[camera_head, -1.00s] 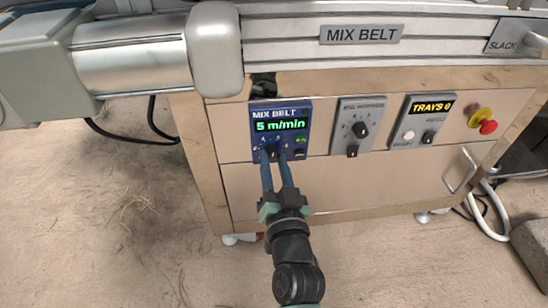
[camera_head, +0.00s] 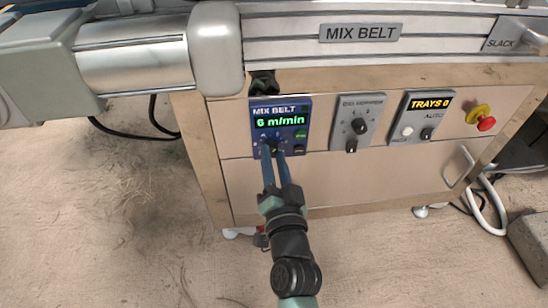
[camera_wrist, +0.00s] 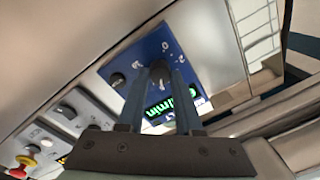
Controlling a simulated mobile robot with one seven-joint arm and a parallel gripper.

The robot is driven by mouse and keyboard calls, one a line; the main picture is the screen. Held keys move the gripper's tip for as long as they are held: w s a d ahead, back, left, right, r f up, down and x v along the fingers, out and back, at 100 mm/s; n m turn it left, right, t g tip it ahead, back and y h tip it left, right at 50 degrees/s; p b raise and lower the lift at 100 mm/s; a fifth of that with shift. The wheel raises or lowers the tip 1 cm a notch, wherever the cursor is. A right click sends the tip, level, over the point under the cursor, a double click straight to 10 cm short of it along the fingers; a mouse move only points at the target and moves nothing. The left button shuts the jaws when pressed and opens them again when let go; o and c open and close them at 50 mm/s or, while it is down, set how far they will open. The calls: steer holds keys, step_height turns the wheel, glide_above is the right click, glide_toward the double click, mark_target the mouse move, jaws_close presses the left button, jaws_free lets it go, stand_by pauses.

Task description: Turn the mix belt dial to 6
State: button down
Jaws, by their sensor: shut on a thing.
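The blue mix belt panel (camera_head: 281,108) is on the front of the cabinet below the belt. Its green display (camera_head: 279,121) reads 6 m/min. The dark mix belt dial (camera_wrist: 158,70) is on the lower part of this panel, and my fingers partly hide it in the head view. My gripper (camera_head: 272,152) is shut on the dial, with its two blue fingers on either side of it. In the wrist view the panel is tilted, and the fingers cover part of the display.
A drawer handle (camera_head: 461,168) sticks out lower right. The belt and its roller (camera_head: 135,57) overhang above.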

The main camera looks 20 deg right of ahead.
steer(key=c, duration=0.6)
jaws_free()
steer(key=v, duration=1.3)
steer(key=shift+f, duration=0.1)
